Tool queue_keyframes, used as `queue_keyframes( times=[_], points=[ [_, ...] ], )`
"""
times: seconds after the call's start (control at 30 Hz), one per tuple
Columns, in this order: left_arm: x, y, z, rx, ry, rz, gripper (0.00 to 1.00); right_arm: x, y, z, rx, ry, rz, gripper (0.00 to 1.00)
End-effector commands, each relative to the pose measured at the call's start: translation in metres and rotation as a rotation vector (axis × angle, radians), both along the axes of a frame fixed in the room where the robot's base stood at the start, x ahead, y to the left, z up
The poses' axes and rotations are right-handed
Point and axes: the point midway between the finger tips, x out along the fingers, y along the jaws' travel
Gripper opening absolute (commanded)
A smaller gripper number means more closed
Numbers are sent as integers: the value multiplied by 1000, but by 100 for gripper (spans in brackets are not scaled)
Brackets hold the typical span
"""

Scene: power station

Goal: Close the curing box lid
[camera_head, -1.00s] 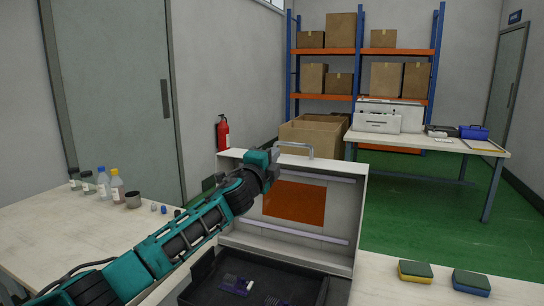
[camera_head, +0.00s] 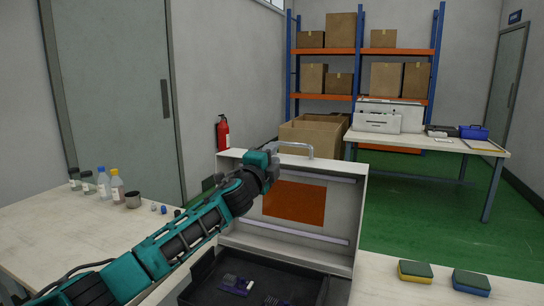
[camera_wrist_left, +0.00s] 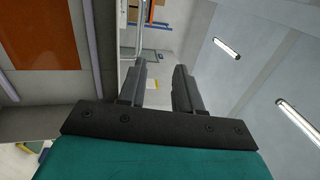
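The white curing box lid (camera_head: 345,200) stands open and upright in the head view, with an orange panel (camera_head: 295,203) on its inner face and a metal handle (camera_head: 308,148) on its top edge. The box's dark tray (camera_head: 210,285) lies in front and below, with small dark and purple items in it. My left gripper (camera_head: 273,152) is at the top edge of the lid, beside the left end of the handle. In the left wrist view its two fingers (camera_wrist_left: 158,88) are apart with nothing seen between them. Whether it touches the lid is unclear. My right gripper is out of view.
Bottles (camera_head: 104,183) and a metal cup (camera_head: 133,200) stand on the table at left. Two sponges (camera_head: 414,268) lie to the right of the box. Behind are a cardboard box (camera_head: 310,135), a fire extinguisher (camera_head: 222,133) and a table with a printer (camera_head: 377,122).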

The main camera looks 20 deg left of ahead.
Motion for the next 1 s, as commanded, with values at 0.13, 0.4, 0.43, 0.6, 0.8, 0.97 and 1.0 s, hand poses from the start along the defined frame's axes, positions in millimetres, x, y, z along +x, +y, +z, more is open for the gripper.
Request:
queue_keyframes(
  times=[0.13, 0.4, 0.43, 0.6, 0.8, 0.97, 1.0],
  points=[
    [-15, 1, -3, 1, 1, 0, 34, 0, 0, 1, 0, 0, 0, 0],
    [-58, 3, -11, 2, 2, -1, 34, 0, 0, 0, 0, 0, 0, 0],
    [-63, 3, -12, 1, 3, -1, 34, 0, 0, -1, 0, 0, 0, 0],
    [-91, 4, -17, 2, 2, -2, 34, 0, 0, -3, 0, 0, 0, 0],
    [-115, 5, -20, 1, 3, 0, 34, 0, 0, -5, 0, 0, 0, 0],
    [-123, 5, -20, 1, 1, 0, 34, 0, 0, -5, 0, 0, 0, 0],
    [-124, 5, -20, 1, 1, 0, 34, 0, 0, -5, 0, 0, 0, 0]
  ],
)
